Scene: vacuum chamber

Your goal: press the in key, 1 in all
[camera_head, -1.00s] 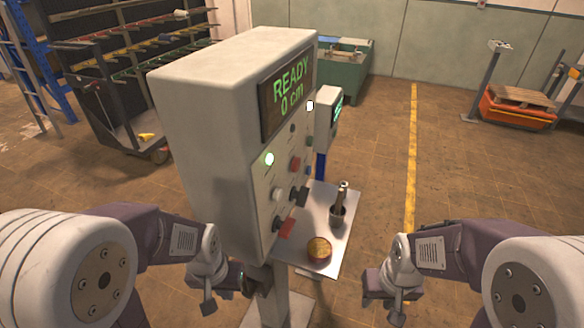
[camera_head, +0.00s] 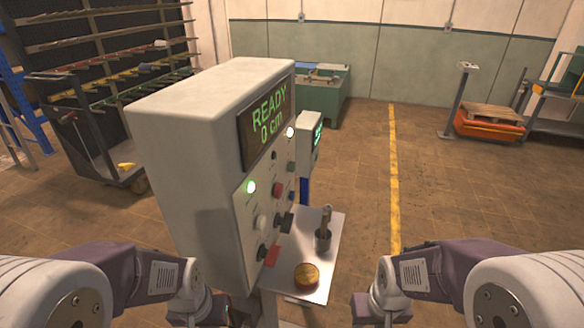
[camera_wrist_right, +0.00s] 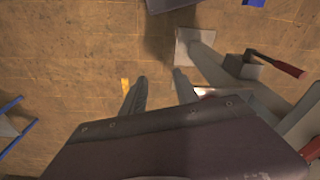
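The grey control box (camera_head: 185,140) stands left of centre in the head view. Its dark display (camera_head: 267,118) reads "READY 0 cm" in green. Small keys, knobs and lamps sit on its right-hand face, including a red button (camera_head: 278,189) and a lit green lamp (camera_head: 251,187). Their labels are too small to read, so I cannot tell which is the in key. My left gripper is at the bottom edge, below the box, and its fingers are not clear. My right gripper (camera_wrist_right: 160,77) is open and empty in the wrist view, clear of the box.
A metal shelf (camera_head: 331,229) below the panel bears a round red-rimmed tin (camera_head: 306,274) and a dark cup (camera_head: 323,240) with a handled tool in it. A smaller box with a screen (camera_head: 309,140) stands behind.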

